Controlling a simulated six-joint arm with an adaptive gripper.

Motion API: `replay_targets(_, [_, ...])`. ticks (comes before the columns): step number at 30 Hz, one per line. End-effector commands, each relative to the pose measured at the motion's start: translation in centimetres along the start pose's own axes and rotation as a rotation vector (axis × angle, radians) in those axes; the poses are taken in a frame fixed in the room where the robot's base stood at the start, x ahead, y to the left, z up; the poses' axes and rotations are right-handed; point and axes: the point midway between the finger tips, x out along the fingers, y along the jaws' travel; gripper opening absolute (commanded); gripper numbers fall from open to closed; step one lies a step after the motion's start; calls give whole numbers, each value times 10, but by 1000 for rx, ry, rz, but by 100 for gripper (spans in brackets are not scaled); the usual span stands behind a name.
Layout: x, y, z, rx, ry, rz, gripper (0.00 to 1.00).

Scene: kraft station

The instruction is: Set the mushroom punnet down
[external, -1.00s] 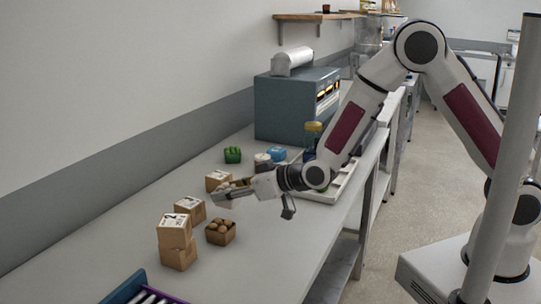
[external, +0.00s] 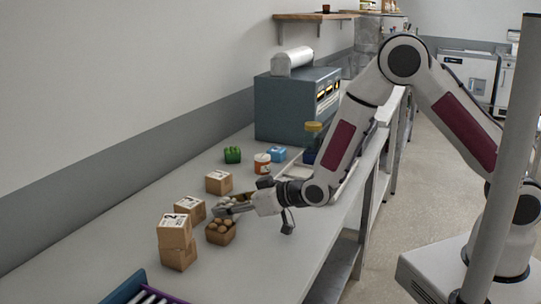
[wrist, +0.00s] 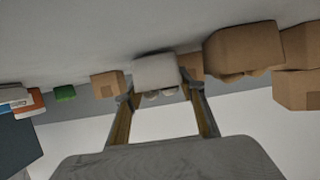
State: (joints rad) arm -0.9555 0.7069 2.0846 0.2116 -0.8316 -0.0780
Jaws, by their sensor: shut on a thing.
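The mushroom punnet (wrist: 157,72) is a pale grey-white tray with whitish mushrooms, seen upside down between my fingertips in the wrist view. My gripper (wrist: 157,90) is shut on its sides. In the external view my gripper (external: 222,211) is low over the counter, just behind a brown punnet of round tan produce (external: 220,232). The held punnet (external: 227,202) is partly hidden there by my fingers. I cannot tell whether its base touches the counter.
A carton (external: 219,182) stands behind the punnet. Another carton (external: 190,208) and two stacked cartons (external: 175,231) stand to the left. The front counter (external: 265,262) is clear.

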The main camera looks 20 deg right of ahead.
Motion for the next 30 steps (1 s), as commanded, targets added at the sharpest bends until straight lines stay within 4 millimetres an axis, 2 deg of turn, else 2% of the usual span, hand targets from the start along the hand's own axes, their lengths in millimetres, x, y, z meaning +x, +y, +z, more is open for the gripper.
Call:
replay_targets(15, [2, 0, 5, 0, 0, 0, 18])
replay_targets(16, [2, 0, 4, 0, 0, 0, 47])
replay_targets(17, [2, 0, 4, 0, 0, 0, 55])
replay_targets(30, [1, 0, 3, 0, 1, 0, 56])
